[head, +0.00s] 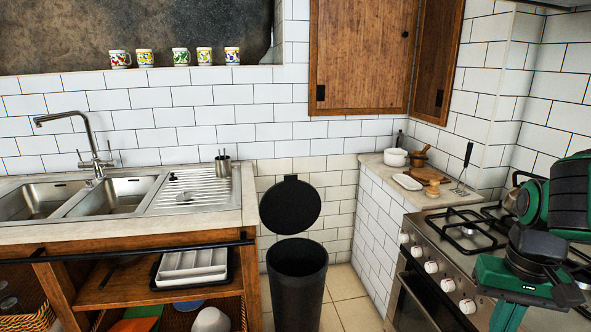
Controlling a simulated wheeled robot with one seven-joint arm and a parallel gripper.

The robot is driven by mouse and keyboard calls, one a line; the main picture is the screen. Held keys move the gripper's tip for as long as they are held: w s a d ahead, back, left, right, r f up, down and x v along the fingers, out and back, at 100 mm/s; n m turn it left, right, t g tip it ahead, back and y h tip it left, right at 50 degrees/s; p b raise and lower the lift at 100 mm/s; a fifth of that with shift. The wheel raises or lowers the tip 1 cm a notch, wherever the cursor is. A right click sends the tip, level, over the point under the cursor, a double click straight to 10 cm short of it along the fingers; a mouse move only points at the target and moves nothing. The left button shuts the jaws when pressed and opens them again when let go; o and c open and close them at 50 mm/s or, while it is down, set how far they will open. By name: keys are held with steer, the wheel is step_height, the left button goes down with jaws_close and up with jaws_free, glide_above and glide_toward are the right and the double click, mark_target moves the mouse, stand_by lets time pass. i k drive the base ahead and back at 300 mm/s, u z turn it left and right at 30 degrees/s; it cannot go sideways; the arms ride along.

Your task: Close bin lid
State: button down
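The black bin (297,292) stands on the floor between the sink counter and the stove. Its round black lid (290,207) is open, raised nearly upright behind the bin's mouth and against the tiled wall. My arm, green and black, shows at the right edge in front of the stove. My gripper (565,287) seems to be at its lower end, to the right of the bin and well apart from the lid. I cannot make out whether its fingers are open or shut.
The sink counter (130,232) with a front rail stands left of the bin, with a white tray (192,266) on the shelf below. The stove (450,262) and a tiled counter stand to the right. A narrow strip of floor (347,298) beside the bin is clear.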

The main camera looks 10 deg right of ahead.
mark_target(291, 206)
steer(key=u, duration=0.05)
steer(key=i, duration=1.3)
